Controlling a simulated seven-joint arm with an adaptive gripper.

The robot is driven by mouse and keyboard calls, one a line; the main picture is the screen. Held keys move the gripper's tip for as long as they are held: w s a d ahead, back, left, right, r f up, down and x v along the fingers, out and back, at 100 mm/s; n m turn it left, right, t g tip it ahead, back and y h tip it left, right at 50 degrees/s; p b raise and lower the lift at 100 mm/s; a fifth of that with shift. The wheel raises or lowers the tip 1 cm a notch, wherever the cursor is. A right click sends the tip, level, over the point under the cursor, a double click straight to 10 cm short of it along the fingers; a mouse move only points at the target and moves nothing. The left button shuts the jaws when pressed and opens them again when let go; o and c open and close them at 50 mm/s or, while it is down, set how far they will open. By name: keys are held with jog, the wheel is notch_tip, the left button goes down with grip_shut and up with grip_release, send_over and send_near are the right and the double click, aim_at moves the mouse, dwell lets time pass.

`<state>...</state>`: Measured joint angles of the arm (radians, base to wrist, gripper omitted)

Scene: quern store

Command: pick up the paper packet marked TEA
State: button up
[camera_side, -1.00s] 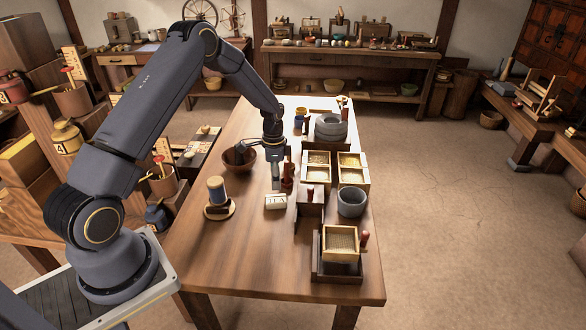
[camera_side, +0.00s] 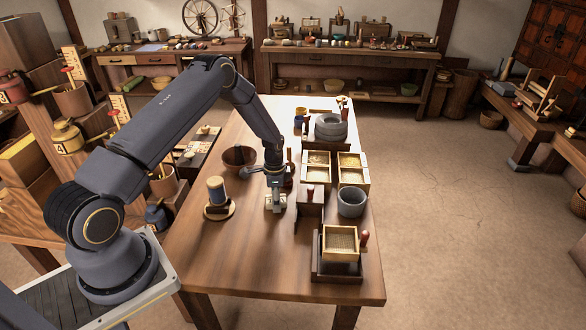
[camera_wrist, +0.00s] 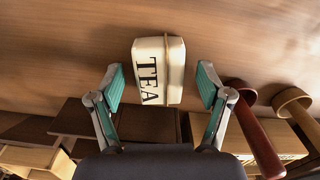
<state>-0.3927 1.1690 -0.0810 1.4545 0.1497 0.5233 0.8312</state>
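The paper packet marked TEA (camera_wrist: 159,72) is a cream block with dark letters, lying on the wooden table. In the wrist view it sits between the two green-padded fingers of my gripper (camera_wrist: 160,85), with a gap on each side. In the side view my gripper (camera_side: 275,199) points down over the packet (camera_side: 269,208) and hides part of it. The gripper is open and empty. I cannot tell its exact height above the packet.
A red-handled tool (camera_wrist: 258,140) lies close to the right finger in the wrist view. A grey pot (camera_side: 351,202) and boxes stand right. The front left tabletop is clear.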

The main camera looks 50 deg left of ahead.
jog(key=c, duration=1)
